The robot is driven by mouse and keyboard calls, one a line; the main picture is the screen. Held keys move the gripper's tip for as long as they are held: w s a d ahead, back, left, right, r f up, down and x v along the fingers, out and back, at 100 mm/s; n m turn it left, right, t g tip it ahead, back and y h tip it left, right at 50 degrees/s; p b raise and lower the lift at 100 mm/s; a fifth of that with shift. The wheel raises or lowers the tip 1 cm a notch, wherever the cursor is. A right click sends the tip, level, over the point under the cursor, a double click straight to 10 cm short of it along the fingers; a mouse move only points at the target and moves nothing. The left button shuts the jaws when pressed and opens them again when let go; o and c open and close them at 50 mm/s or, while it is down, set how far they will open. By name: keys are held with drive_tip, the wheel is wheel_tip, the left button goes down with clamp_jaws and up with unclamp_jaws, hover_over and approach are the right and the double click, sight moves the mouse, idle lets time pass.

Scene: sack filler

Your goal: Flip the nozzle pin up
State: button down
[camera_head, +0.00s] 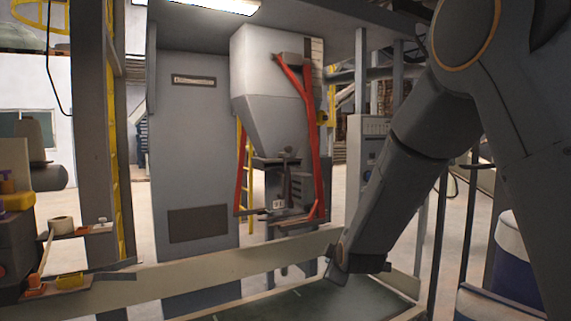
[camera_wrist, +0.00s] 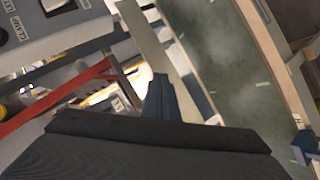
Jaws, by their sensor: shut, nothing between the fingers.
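The sack filler is a pale hopper (camera_head: 272,60) with a grey cone, held in a red frame (camera_head: 312,130), in the middle of the head view. Its dark nozzle assembly (camera_head: 286,180) hangs under the cone. The nozzle pin is too small to pick out there. My arm reaches down from the upper right. My gripper (camera_head: 340,275) is over the far edge of the conveyor, to the right of and nearer than the nozzle, and apart from it. In the wrist view, my gripper (camera_wrist: 162,82) is shut and empty, with the belt to its right.
The conveyor's dark green belt (camera_head: 300,303) runs across the front, with a pale side rail (camera_head: 230,270) between me and the filler. A grey cabinet (camera_head: 195,130) stands left of the hopper. A bench with a tape roll (camera_head: 62,226) is at left. A blue-and-white drum (camera_head: 515,250) is at right.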

drive_tip(key=w+a+r+n+t+y, duration=0.1)
drive_tip(key=w+a+r+n+t, duration=0.3)
drive_tip(key=r, duration=0.5)
drive_tip(key=w+a+r+n+t+y+p, duration=0.1)
drive_tip(key=w+a+r+n+t, duration=0.4)
drive_tip(key=a, duration=0.6)
wheel_tip(320, 180, up, 4)
drive_tip(key=n+t, duration=0.2)
drive_tip(key=n, duration=0.1)
drive_tip(key=shift+w+a+r+n+t, duration=0.15)
drive_tip(key=shift+r+n+t, duration=0.15)
drive_tip(key=shift+n, duration=0.1)
drive_tip(key=d+r+p+x, duration=0.1)
drive_tip(key=p+x, duration=0.4)
drive_tip(key=x, duration=0.8)
drive_tip(key=shift+s+d, duration=0.2)
drive_tip(key=shift+d, duration=0.5)
drive_tip(key=shift+r, duration=0.1)
